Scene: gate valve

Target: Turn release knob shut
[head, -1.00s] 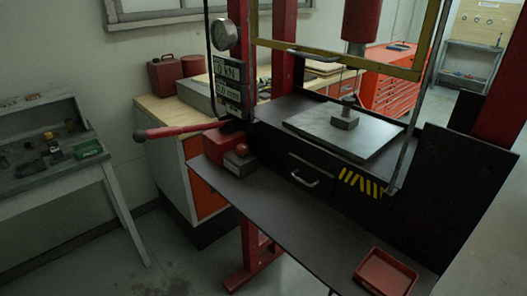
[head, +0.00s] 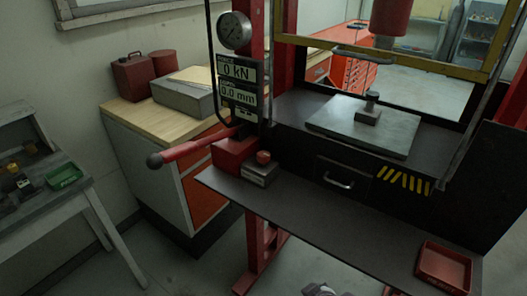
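The release knob (head: 263,157) is a small round red knob on top of a grey block (head: 260,174). The block sits at the left end of the dark shelf, against the red pump body (head: 234,152). A red lever (head: 195,149) with a dark ball end sticks out left from the pump. How far the knob is turned cannot be told. Nothing touches the knob. A small grey mechanical part shows at the bottom edge, likely mine, but no fingers can be made out. Neither gripper is clearly in view.
The display (head: 238,83) reads 0 kN and 0.0 mm, below a round gauge (head: 234,31). A red tray (head: 444,267) lies at the shelf's right end. The dark shelf (head: 330,215) between is bare. A wooden-topped cabinet (head: 130,115) stands behind the lever.

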